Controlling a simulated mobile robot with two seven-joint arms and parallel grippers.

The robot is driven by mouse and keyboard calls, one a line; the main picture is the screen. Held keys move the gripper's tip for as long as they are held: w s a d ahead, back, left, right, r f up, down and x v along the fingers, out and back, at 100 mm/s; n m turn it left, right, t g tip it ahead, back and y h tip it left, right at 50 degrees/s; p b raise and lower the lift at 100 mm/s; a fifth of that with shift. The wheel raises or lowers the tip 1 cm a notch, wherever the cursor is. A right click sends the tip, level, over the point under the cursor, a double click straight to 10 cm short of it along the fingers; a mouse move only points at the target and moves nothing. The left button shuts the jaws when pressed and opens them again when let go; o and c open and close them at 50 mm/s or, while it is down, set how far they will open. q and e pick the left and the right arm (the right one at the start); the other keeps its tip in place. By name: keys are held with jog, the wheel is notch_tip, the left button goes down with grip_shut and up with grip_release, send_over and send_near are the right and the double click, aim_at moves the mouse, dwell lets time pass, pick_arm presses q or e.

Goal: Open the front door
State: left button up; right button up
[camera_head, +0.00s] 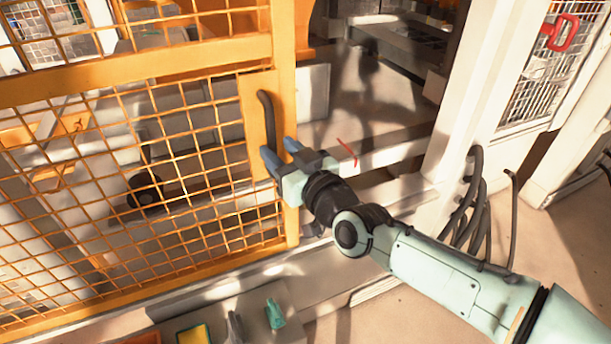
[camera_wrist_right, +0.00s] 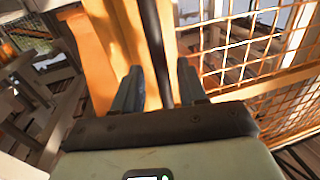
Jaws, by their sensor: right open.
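The front door (camera_head: 137,66) is an orange frame with orange wire mesh, filling the left of the head view. A gap to the white post shows at its right edge. Its dark upright handle (camera_head: 266,115) sits on an orange plate near that edge. My right gripper (camera_head: 280,150) is at the handle's lower part, open. In the right wrist view, the handle (camera_wrist_right: 158,50) runs between the two fingers of the right gripper (camera_wrist_right: 160,88), with space showing on both sides. Whether a finger touches it, I cannot tell. My left gripper is not in view.
A white post (camera_head: 478,110) stands right of the doorway, with dark cables (camera_head: 474,200) at its foot. A red handle (camera_head: 560,32) is on another mesh panel at the upper right. Small items, including a yellow one (camera_head: 194,335), lie at the bottom. Floor at the right is clear.

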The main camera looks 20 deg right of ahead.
jog(key=b+v, duration=0.1)
jog(key=v, duration=0.8)
jog(key=shift+s, duration=0.35)
jog(key=shift+d, duration=0.1)
